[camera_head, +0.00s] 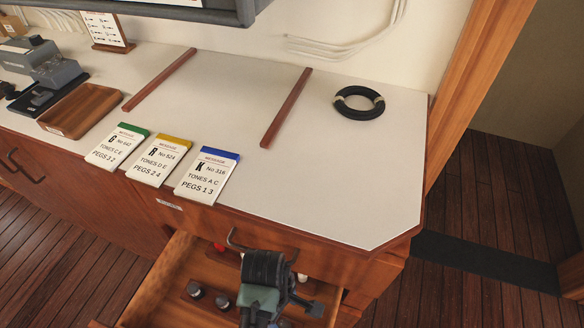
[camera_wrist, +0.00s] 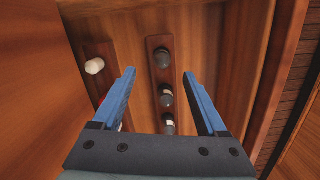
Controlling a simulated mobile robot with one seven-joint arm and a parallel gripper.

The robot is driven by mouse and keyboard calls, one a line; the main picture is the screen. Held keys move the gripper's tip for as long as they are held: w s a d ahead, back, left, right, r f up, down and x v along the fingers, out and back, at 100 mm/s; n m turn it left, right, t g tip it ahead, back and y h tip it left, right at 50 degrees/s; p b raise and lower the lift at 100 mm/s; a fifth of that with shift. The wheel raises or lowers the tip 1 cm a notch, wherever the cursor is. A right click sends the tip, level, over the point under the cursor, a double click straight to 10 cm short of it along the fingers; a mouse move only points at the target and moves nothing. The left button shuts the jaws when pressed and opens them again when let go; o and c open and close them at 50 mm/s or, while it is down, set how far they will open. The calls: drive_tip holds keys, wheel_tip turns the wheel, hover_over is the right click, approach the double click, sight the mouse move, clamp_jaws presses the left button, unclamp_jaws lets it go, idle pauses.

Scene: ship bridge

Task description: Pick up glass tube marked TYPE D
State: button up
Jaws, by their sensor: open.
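In the wrist view my gripper (camera_wrist: 159,74) is open, with its two blue fingers pointing down into the open drawer. Between and beyond the fingers, a wooden rack (camera_wrist: 153,80) holds a row of dark-capped tubes (camera_wrist: 166,97); nothing is gripped. In the head view my arm hides part of the drawer (camera_head: 165,285), and the fingertips are not clear.
In the head view, dark-capped pieces (camera_head: 195,290) stand in the drawer left of my arm. The counter (camera_head: 330,190) above bears message cards (camera_head: 207,174), a wooden tray (camera_head: 80,110) and a black cable coil (camera_head: 359,102). The drawer's walls and the counter's front edge surround my gripper closely.

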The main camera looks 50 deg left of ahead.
sight(283, 324)
drive_tip(key=f, duration=0.2)
drive_tip(key=f+b, duration=0.1)
drive_tip(key=f, duration=0.3)
drive_tip(key=shift+s+d, duration=0.1)
drive_tip(key=shift+d, duration=0.2)
wheel_tip(283, 324, down, 5)
drive_tip(key=shift+s+f+b, duration=0.1)
drive_tip(key=shift+b, duration=1.05)
clamp_jaws()
